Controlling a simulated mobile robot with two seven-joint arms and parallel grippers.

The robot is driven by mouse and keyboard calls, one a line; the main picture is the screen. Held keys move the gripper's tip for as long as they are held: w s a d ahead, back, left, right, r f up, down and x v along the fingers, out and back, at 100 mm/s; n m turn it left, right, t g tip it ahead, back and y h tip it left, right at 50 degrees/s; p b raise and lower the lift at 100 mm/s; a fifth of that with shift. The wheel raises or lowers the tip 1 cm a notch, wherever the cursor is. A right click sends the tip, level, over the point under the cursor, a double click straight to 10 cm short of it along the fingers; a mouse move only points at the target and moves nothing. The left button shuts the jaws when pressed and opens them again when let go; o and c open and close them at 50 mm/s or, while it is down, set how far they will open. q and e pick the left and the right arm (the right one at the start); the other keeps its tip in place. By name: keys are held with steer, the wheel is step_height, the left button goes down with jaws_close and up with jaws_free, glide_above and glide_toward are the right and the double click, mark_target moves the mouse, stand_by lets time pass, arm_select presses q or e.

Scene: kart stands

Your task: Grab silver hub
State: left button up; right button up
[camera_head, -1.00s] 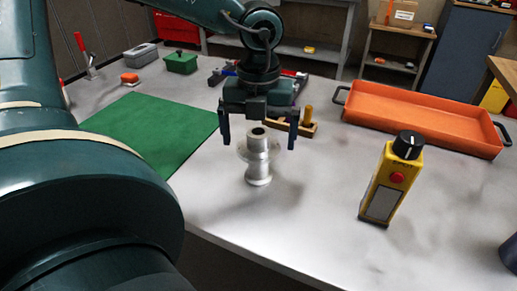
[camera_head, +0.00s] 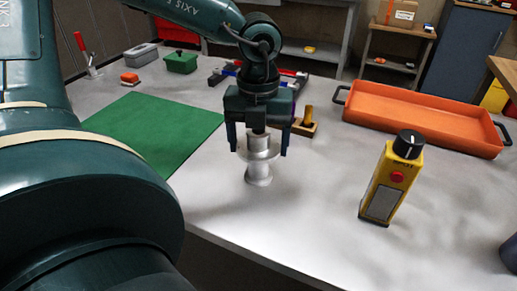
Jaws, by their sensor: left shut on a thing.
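The silver hub (camera_head: 259,173) stands upright on the grey table (camera_head: 310,220), near its front edge. It has a wide flange near the top and a narrower body with a flared foot below. My left gripper (camera_head: 259,150) points straight down over the hub, with one finger on each side of the flange. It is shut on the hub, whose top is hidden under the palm. The foot of the hub appears to rest on the table. My right gripper is not in view.
A yellow control box (camera_head: 379,190) with a red button stands to the right. An orange tray (camera_head: 420,118) lies behind it. A green mat (camera_head: 150,130) covers the left. A wooden block with a peg (camera_head: 304,127) sits close behind the gripper. A green box (camera_head: 181,63) stands farther back.

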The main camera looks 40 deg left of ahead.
arm_select(q)
steer(key=shift+c, duration=0.7)
